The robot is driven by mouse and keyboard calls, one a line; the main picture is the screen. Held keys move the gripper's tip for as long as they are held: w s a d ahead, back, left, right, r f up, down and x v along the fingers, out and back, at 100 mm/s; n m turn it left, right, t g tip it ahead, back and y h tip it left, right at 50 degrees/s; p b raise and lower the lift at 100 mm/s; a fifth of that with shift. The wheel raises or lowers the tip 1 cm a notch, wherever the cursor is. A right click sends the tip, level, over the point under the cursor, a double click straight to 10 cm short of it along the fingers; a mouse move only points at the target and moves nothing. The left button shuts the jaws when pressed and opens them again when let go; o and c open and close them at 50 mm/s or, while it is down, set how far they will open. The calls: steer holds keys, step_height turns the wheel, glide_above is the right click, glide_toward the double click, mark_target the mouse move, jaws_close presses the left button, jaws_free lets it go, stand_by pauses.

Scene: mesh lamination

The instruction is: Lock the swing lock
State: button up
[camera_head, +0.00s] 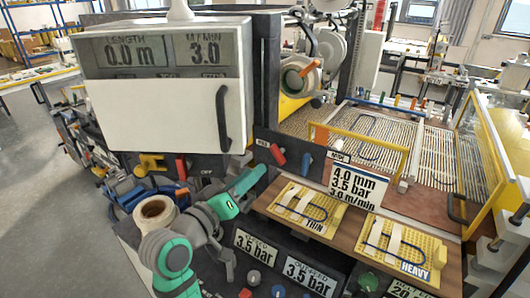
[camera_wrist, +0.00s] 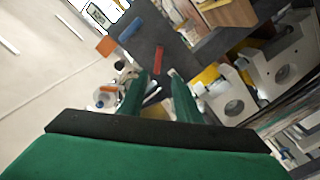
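I cannot tell for certain which part is the swing lock. My gripper (camera_head: 260,173) is just below and left of the red lever. In the wrist view my gripper (camera_wrist: 158,75) has its two green fingers apart, with no held object visible. The red lever (camera_wrist: 158,60) appears just beyond the fingertips, and the blue lever (camera_wrist: 130,30) farther up.
The white display box (camera_head: 170,110) with its dark handle (camera_head: 223,118) stands above my arm. A paper roll (camera_head: 155,210) is beside my arm. The THIN tray (camera_head: 290,210) and HEAVY tray (camera_head: 405,240) lie on the wooden shelf at right. Bare floor (camera_head: 40,220) is at left.

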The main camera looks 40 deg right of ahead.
mark_target(275, 156)
steer(key=x, duration=1)
steer(key=shift+s, duration=0.25)
jaws_close()
